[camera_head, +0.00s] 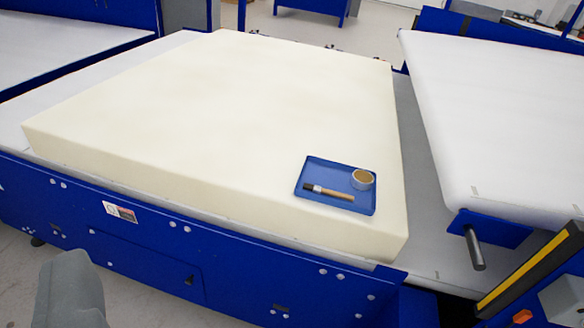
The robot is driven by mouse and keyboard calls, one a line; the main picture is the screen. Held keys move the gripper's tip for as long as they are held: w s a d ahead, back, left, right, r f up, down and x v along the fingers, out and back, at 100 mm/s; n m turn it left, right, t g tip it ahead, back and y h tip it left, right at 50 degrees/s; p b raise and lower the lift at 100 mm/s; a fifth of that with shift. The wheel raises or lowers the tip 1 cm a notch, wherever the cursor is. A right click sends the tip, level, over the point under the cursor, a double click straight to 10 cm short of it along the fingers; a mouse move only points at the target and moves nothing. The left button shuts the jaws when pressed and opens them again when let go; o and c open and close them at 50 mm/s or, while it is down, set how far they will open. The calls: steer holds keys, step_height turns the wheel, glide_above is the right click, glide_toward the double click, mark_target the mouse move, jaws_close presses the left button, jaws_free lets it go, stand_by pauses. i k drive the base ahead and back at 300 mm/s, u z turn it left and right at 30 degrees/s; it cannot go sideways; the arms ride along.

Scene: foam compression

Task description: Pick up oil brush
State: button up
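The oil brush (336,194) lies flat in a shallow blue tray (325,173). Its dark bristle end points left and its light wooden handle points right. The tray rests on top of a large cream foam block (200,110), near its front right corner. No gripper fingers show in the view, so whether my gripper is open or shut is hidden. A grey rounded part, likely mine, shows at the lower left, well apart from the tray.
A small round container (362,179) with brownish contents stands in the tray's right part, close to the brush handle. The foam lies on a blue-framed machine bed (140,250). A raised white platen (490,120) and a yellow-black striped post (530,270) stand at right. The foam's top is otherwise clear.

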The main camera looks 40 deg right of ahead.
mark_target(315, 189)
steer(key=z, duration=0.4)
steer(key=i, duration=1.3)
steer(key=z, duration=0.95)
steer(key=i, duration=0.25)
steer(key=z, duration=0.15)
steer(key=k, duration=0.9)
steer(key=z, duration=0.15)
steer(key=i, duration=0.95)
steer(key=u, duration=0.05)
